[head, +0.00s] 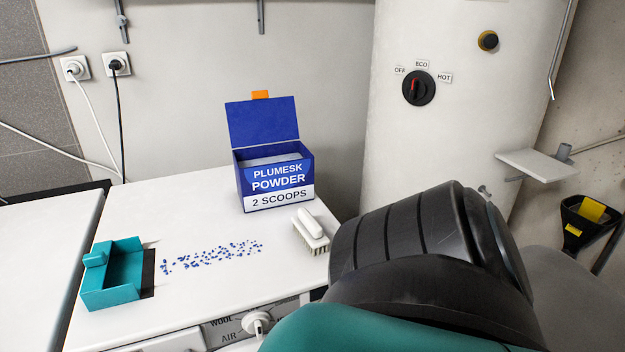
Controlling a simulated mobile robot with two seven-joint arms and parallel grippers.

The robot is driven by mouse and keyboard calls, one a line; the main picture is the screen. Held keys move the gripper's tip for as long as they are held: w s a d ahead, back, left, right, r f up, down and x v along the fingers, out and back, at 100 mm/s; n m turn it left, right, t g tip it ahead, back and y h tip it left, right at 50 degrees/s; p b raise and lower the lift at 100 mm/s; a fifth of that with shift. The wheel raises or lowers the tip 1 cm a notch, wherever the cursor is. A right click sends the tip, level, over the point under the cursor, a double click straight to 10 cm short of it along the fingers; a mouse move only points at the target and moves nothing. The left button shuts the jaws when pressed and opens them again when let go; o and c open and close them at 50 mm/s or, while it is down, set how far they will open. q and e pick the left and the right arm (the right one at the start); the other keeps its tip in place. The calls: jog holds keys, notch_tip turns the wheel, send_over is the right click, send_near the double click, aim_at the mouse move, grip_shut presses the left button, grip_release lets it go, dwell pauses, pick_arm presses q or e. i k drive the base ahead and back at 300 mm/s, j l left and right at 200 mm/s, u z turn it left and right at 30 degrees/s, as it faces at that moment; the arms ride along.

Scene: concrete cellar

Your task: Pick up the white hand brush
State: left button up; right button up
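The white hand brush (311,228) lies on the white machine top (205,296), close to its right edge. Its pale bristles face down toward the front, and a raised grip is on top. It stands just in front of the blue powder box. My dark and teal arm fills the lower right of the head view, close to the brush's right side in the picture. The gripper on that arm is not visible. My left gripper is not in view either.
An open blue powder box (275,180) stands behind the brush. Blue granules (212,255) are scattered left of it, beside a teal dustpan-like tray (112,275). A white boiler (450,130) rises at the back right. A knob (256,323) projects from the machine's front.

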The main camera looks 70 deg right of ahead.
aim_at(310, 232)
jog(key=z, duration=2.25)
